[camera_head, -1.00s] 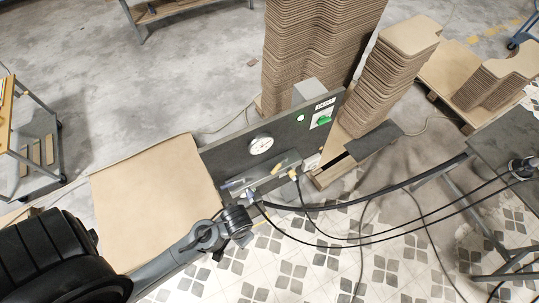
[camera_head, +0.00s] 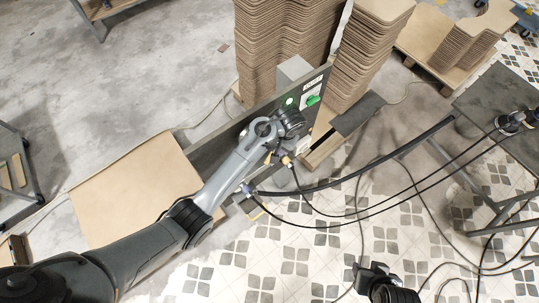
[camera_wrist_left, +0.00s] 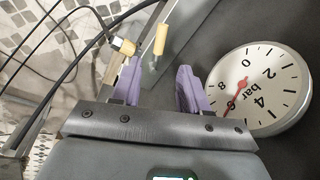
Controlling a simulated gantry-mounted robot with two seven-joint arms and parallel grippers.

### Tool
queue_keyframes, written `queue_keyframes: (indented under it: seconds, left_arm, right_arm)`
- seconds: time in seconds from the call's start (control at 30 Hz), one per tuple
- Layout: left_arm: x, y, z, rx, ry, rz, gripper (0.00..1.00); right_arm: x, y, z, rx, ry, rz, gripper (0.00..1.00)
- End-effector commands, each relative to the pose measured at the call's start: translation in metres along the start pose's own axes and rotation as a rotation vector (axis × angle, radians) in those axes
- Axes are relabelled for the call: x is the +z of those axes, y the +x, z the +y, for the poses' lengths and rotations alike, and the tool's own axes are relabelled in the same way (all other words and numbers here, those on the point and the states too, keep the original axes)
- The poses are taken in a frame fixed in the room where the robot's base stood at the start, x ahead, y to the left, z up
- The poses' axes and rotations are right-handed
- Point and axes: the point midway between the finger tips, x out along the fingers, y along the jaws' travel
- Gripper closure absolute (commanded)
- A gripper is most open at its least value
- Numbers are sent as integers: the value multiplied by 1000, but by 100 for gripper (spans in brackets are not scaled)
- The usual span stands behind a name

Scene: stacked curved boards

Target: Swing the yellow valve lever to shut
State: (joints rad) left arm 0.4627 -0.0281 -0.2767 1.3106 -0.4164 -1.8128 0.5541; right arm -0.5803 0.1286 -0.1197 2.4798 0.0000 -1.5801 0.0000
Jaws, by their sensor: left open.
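A yellow lever-like handle (camera_wrist_left: 160,39) shows in the left wrist view beyond the fingertips, near the gap between them; a small yellow end (camera_head: 268,157) shows below my wrist in the head view. My left gripper (camera_wrist_left: 160,64) is open with two purple fingers and nothing between them. In the head view my left gripper (camera_head: 289,124) is over the dark panel (camera_head: 228,146), its fingers hidden by the wrist. My right gripper (camera_head: 376,279) is partly in view at the bottom edge; its jaws are unclear.
A white pressure gauge (camera_wrist_left: 262,88) is close right of my fingers. A brass hose fitting (camera_wrist_left: 122,46) sits beside the handle. Black hoses (camera_head: 345,178) run right. The panel carries a green switch (camera_head: 313,100). Stacked boards (camera_head: 362,55) stand behind; a flat board (camera_head: 135,195) lies left.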

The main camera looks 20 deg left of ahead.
Motion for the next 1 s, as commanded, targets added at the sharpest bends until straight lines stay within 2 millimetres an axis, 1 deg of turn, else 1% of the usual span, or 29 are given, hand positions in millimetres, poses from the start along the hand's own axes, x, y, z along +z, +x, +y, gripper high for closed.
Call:
queue_keyframes:
  seconds: [0.17,0.4,0.6,0.8,1.0]
  left_arm:
    - [1,25,-1,-2,0,-4,56]
    - [1,64,-1,-2,1,-3,56]
    - [1,88,-1,-1,0,-2,56]
    - [1,98,0,0,-1,-1,56]
    - [1,99,0,0,-1,0,56]
  right_arm:
    - [-1,-4,0,0,1,0,57]
    - [-2,-6,-1,-4,5,1,57]
    - [-2,-5,-2,-8,9,1,57]
    - [-2,-5,-3,-9,11,2,57]
    - [-2,-5,-3,-9,11,1,57]
